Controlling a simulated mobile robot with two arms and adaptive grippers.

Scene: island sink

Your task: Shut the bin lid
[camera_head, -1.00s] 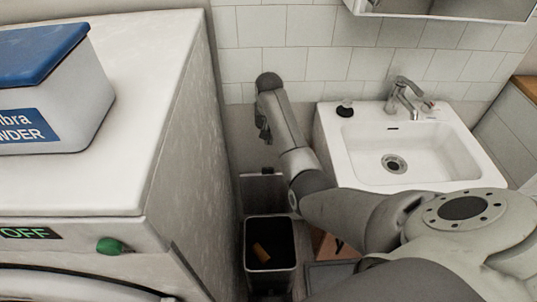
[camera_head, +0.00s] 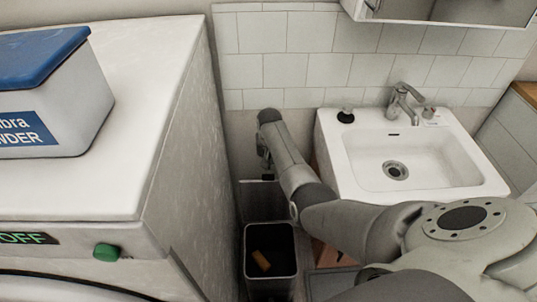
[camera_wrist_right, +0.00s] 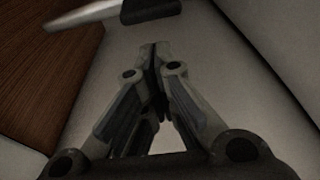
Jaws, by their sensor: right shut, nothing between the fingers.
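The bin (camera_head: 247,262) stands on the floor in the gap between the white machine and the sink. My right gripper (camera_head: 266,160) points down just behind and above the raised lid, close to the wall. It is partly hidden by my wrist. In the right wrist view my right gripper (camera_wrist_right: 156,55) has its fingertips together with nothing between them. Whether it touches the lid I cannot tell. My left gripper is not in view.
The white machine (camera_head: 185,170) closes off the left side, with a blue-lidded box (camera_head: 60,110) on top. The sink (camera_head: 350,170) is on the right, with its tap. The tiled wall (camera_head: 290,70) is behind. My arm crosses over the sink's front.

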